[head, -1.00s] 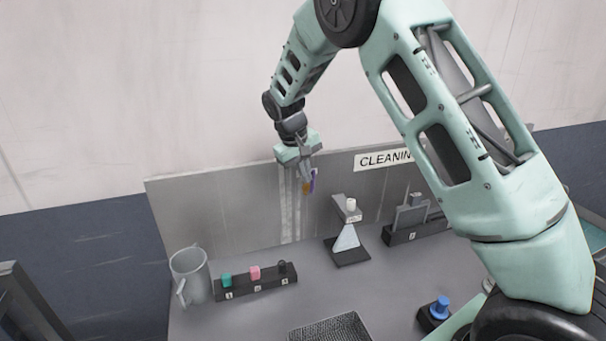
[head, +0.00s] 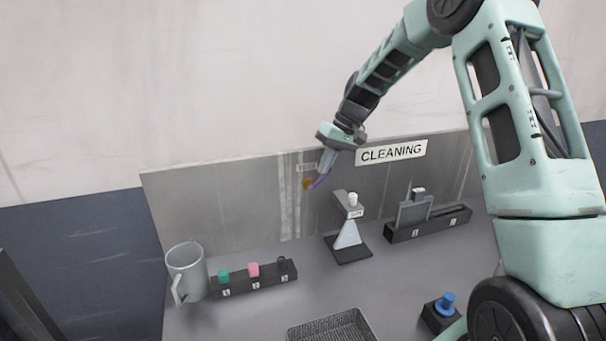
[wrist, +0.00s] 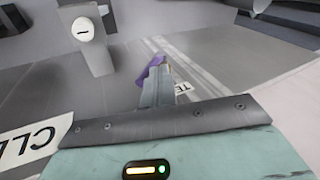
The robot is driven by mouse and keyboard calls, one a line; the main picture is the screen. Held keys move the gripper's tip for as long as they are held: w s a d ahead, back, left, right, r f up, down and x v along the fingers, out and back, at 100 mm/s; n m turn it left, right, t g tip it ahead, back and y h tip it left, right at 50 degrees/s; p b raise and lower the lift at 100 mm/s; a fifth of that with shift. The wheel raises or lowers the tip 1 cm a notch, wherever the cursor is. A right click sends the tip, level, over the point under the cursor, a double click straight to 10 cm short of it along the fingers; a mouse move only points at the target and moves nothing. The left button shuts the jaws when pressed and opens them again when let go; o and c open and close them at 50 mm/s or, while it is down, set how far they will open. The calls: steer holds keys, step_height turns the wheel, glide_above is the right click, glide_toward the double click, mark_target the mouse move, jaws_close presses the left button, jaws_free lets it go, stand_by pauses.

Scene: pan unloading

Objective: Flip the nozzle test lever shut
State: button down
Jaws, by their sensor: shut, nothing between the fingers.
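The nozzle test lever is a purple handle (head: 320,181) by a brass-orange fitting (head: 307,184) on the grey back panel. In the head view the handle slopes up to the right from the fitting. A small label (head: 307,167) sits above it. My gripper (head: 327,165) is shut and empty at the handle's upper right end. In the wrist view the shut fingers (wrist: 158,88) overlap the purple handle (wrist: 150,74), which shows behind and left of the tips. I cannot tell whether they touch. The fitting is mostly hidden there.
A CLEANING sign (head: 391,151) is on the panel right of my gripper. Below stand a spray-bottle-like dispenser (head: 347,230), a slotted black holder (head: 428,223), a rack with small coloured blocks (head: 254,277), a grey jug (head: 187,272), a mesh tray (head: 333,327) and a blue button (head: 446,302).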

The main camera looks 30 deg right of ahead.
steer(key=d+f+t+y+b, duration=0.2)
steer(key=d+f+y+b, duration=0.2)
steer(key=y+b, duration=0.4)
steer(key=shift+s+d+f+y, duration=0.2)
steer(key=shift+s+f+y, duration=0.25)
steer(key=shift+f+y, duration=0.1)
stand_by(0.4)
